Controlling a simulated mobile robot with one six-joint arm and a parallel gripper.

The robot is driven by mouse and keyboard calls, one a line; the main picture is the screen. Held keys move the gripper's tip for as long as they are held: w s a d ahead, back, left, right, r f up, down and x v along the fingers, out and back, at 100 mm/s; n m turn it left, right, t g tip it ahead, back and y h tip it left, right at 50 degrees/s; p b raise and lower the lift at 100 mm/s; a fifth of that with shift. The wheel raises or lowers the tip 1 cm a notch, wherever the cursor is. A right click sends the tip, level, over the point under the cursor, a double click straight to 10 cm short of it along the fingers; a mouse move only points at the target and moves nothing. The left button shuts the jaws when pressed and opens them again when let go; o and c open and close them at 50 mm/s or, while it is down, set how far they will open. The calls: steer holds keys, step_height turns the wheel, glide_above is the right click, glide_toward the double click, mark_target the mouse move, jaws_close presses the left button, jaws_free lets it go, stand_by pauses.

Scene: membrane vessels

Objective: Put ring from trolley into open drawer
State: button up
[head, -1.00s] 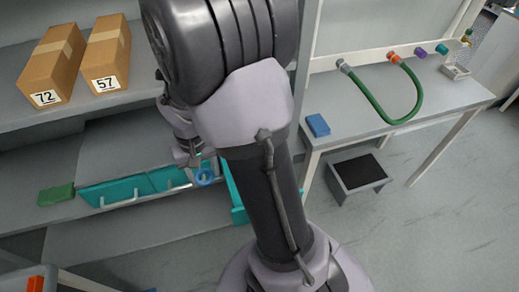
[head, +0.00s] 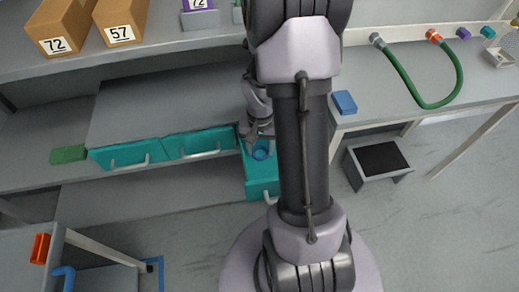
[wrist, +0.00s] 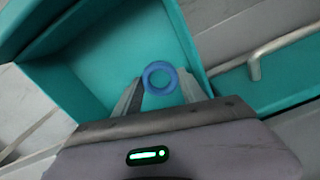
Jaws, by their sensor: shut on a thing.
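A blue ring (wrist: 160,78) is held between the fingertips of my gripper (wrist: 158,90) in the wrist view. The open teal drawer (head: 262,188) is pulled out under the shelf. In the wrist view its inside (wrist: 105,70) looks empty where I can see it, and the ring is over it. How high the ring is above the drawer floor I cannot tell. My arm hides part of the drawer in the head view.
Two shut teal drawers (head: 130,156) (head: 200,143) with pale handles are left of the open one. A green block (head: 68,154) lies further left. A trolley (head: 30,262) with an orange piece (head: 41,248) stands at lower left. A step stool (head: 380,160) is at right.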

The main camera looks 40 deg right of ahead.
steer(key=shift+w+d+f+b, duration=0.45)
steer(key=shift+w+f+b, duration=0.1)
steer(key=shift+w+f, duration=0.15)
steer(key=shift+r, duration=0.15)
steer(key=shift+f, duration=0.2)
steer(key=o, duration=1)
